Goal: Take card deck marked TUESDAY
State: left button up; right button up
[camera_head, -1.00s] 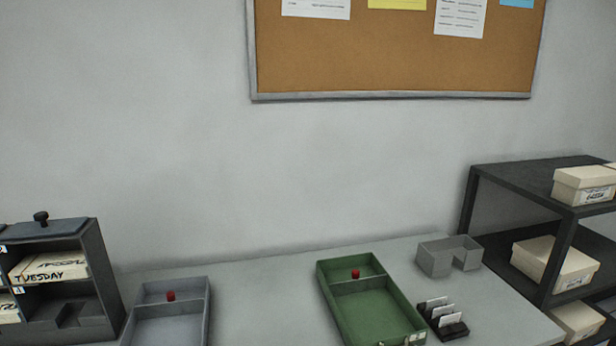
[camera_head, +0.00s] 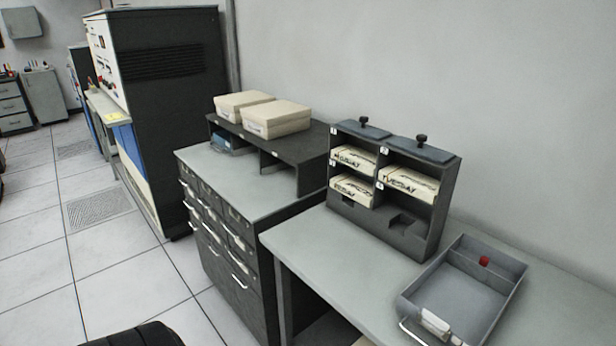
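The card deck marked TUESDAY (camera_head: 408,184) is a cream block with black writing on its front. It lies in the upper right compartment of a dark grey rack (camera_head: 447,208) on the table. Two similar decks lie in the left column, an upper deck (camera_head: 356,158) and a lower deck (camera_head: 351,189); their writing is hard to read. The compartment below the TUESDAY deck holds no deck. Neither of my grippers shows in the head view.
A grey tray (camera_head: 462,290) with a red knob stands on the table (camera_head: 365,277), right of the rack. Left are a drawer cabinet (camera_head: 235,240) with cream boxes (camera_head: 275,119) on its shelf and a tall dark machine (camera_head: 180,110). Tiled floor (camera_head: 100,265) is open at left.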

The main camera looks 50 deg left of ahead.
aim_at(425, 187)
jog(key=u, duration=1.1)
